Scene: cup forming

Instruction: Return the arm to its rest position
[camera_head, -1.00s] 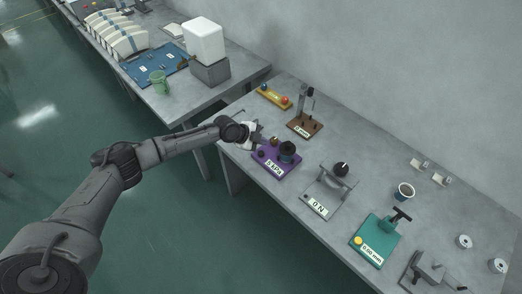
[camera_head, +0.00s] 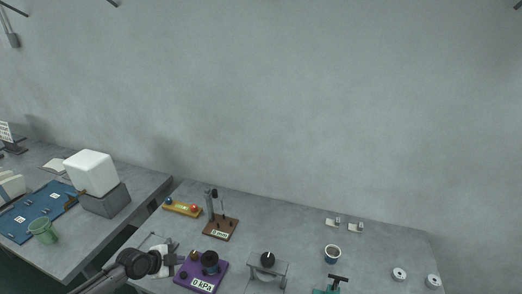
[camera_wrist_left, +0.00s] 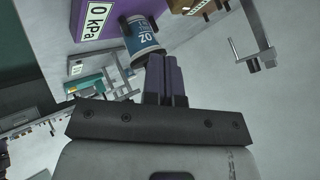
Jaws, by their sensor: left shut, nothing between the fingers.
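My left gripper (camera_head: 174,262) is at the lower left of the head view, just left of the purple device (camera_head: 222,270), which reads "0 kPa". A dark cylindrical part (camera_head: 210,262) stands on that device. In the left wrist view my gripper fingers (camera_wrist_left: 165,62) are together and empty. A cup with a blue band (camera_wrist_left: 143,40) shows just beyond them, beside the purple device (camera_wrist_left: 88,38). I cannot tell whether the fingertips touch the cup. Most of my left arm lies below the head view. My right gripper is not in view.
A brown stand (camera_head: 221,236) reading "0 mm", a yellow block (camera_head: 182,208) and a grey fixture (camera_head: 268,271) surround the purple device. A cup (camera_head: 333,254) and white spools (camera_head: 399,274) are farther right. The left table holds a green mug (camera_head: 43,231) and a white cube (camera_head: 89,172).

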